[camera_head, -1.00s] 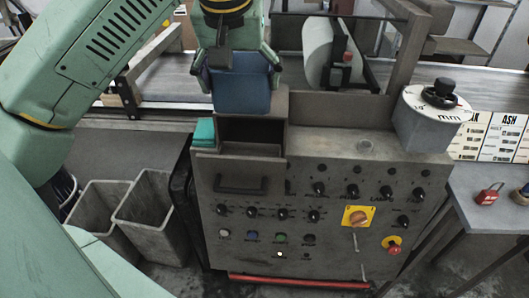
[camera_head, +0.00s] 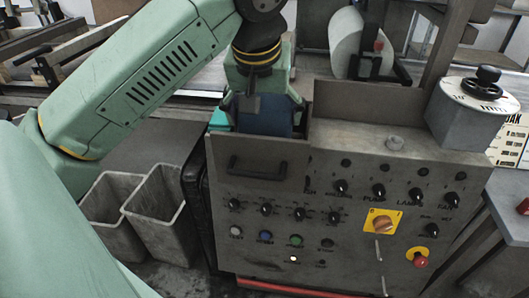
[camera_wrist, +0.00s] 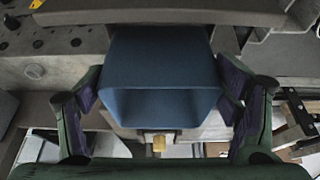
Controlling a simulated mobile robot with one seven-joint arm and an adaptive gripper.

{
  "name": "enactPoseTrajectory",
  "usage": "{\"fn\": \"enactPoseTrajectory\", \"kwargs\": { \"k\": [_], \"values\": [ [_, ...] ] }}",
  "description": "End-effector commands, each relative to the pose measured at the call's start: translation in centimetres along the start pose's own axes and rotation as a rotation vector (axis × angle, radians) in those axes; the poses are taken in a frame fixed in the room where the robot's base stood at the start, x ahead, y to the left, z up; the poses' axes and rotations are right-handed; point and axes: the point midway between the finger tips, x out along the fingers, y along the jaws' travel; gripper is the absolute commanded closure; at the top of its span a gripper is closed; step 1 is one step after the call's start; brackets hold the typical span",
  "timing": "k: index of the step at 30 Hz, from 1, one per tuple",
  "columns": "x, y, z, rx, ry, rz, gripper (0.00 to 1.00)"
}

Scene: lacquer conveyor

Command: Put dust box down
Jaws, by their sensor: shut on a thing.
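The dust box is a blue open-topped box (camera_head: 264,118), held upright by my gripper (camera_head: 262,105). Its lower part is hidden behind the front of the open drawer bay (camera_head: 247,165) in the grey control cabinet, so it sits at or inside that bay. In the wrist view the blue box (camera_wrist: 160,72) fills the middle, with the fingers of my gripper (camera_wrist: 163,95) shut on its left and right sides. I cannot tell whether its bottom touches the bay floor.
A teal block (camera_head: 219,121) lies left of the bay. The cabinet top (camera_head: 350,135) to the right is mostly bare, with a white dial unit (camera_head: 470,100) at its end. Two grey bins (camera_head: 155,215) stand on the floor at left. Knobs cover the cabinet front.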

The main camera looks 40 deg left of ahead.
Motion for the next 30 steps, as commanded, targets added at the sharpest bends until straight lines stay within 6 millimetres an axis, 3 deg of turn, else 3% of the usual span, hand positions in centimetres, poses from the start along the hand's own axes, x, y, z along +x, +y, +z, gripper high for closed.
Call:
{"fn": "enactPoseTrajectory", "kwargs": {
  "k": [1,8,14,25,26,30],
  "values": [
    [1.0,0.0,0.4,0.0,0.001,0.0,0.55],
    [2.3,0.0,0.9,0.0,0.001,0.0,0.55],
    [5.1,0.0,2.1,0.001,0.0,0.0,0.55],
    [5.3,0.0,2.2,0.001,0.0,0.0,0.55],
    [5.3,0.0,2.2,0.001,0.0,0.0,0.17],
    [5.2,0.0,2.1,0.001,0.0,0.0,0.07]
  ]
}}
